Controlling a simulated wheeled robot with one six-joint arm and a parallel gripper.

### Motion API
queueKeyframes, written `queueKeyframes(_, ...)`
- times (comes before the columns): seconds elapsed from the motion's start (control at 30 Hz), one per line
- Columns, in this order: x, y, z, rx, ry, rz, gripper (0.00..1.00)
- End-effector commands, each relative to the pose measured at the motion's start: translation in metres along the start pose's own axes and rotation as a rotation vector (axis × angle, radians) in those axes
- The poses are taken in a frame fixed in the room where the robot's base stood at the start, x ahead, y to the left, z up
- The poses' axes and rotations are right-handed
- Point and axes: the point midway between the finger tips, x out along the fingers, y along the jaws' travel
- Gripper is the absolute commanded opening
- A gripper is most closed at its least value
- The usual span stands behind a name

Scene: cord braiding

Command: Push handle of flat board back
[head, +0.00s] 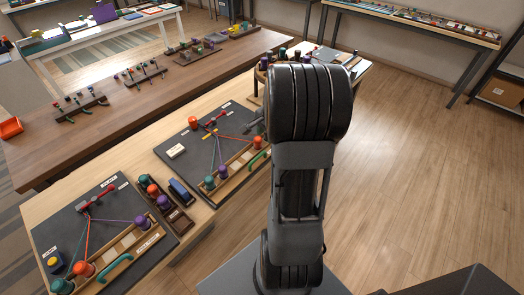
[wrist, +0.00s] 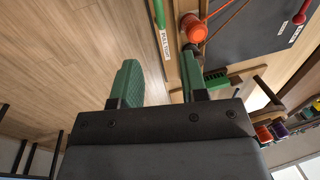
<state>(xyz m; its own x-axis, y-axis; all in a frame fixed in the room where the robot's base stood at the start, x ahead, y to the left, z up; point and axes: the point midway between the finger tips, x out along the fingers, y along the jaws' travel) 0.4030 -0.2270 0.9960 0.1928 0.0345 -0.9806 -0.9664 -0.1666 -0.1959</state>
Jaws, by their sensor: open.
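A dark flat board (head: 205,135) lies on the light wooden table with cords fanned across it. A green handle (head: 258,160) sits on the wooden rail along its front edge, close to an orange spool (head: 258,142). In the wrist view the green handle (wrist: 159,12) shows at the top edge, beside a white label strip, with the orange spool (wrist: 193,27) to its right. My gripper (wrist: 159,62) is open and empty, its green fingers apart from the handle. In the head view my arm hides most of my gripper.
A second dark board (head: 75,225) with a teal handle (head: 115,268) lies nearer on the left. A rack of spools (head: 165,205) stands between the boards. A green block (wrist: 215,80) is close to my right finger. Open floor (head: 410,170) lies to the right.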

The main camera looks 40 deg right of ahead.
Motion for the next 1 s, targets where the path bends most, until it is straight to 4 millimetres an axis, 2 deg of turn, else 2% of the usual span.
queueKeyframes(0.3,0.062,0.001,0.001,-0.002,-0.002,0.004,0.4)
queueKeyframes(0.5,0.093,0.001,0.001,-0.003,0.0,0.003,0.4)
queueKeyframes(0.7,0.11,0.001,0.0,-0.003,0.002,0.001,0.4)
queueKeyframes(1.0,0.116,0.001,0.0,-0.003,0.003,0.001,0.4)
